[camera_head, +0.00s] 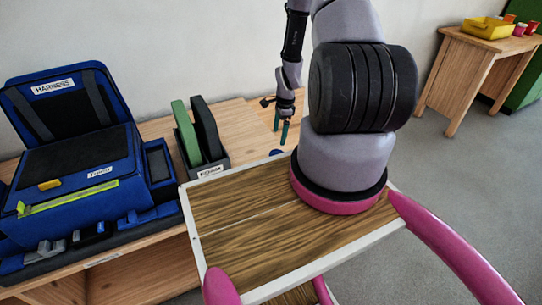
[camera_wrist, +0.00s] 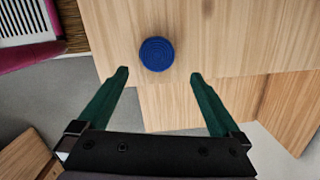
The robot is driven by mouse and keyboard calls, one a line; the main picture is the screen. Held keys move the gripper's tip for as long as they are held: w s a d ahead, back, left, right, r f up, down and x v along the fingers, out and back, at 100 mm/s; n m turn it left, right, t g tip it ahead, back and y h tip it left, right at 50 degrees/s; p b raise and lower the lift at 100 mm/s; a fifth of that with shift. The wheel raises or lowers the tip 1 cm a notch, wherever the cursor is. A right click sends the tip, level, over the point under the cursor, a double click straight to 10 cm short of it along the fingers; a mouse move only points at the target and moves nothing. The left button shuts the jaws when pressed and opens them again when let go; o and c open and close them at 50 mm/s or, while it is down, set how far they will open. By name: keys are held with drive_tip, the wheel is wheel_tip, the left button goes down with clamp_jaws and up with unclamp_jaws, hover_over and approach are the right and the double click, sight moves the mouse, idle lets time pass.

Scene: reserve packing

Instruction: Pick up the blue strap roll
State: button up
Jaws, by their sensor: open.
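The blue strap roll (camera_wrist: 157,54) is a round, flat coil lying on the light wooden table in the wrist view. It sits just beyond and between my gripper's fingertips, apart from both. In the head view only a small blue part of the roll (camera_head: 277,152) shows behind my wooden deck's edge. My gripper (camera_wrist: 159,73) has two green fingers spread wide with nothing between them. In the head view my gripper (camera_head: 280,134) points down over the table near the roll.
A blue harness case (camera_head: 75,170) stands open at the left of the table (camera_head: 157,127). A black holder (camera_head: 213,168) with a green and a black slab stands left of my gripper. A far table (camera_head: 490,50) bears a yellow tray (camera_head: 488,28) and cups.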

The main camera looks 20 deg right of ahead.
hover_over(276, 153)
drive_tip(key=f, duration=0.5)
drive_tip(key=shift+d+f, duration=0.3)
drive_tip(key=shift+f, duration=0.05)
drive_tip(key=shift+s+a+f, duration=0.1)
drive_tip(key=shift+f, duration=1.25)
drive_tip(key=shift+s+a+f, duration=0.1)
drive_tip(key=shift+f, duration=1.2)
drive_tip(key=c, duration=1.4)
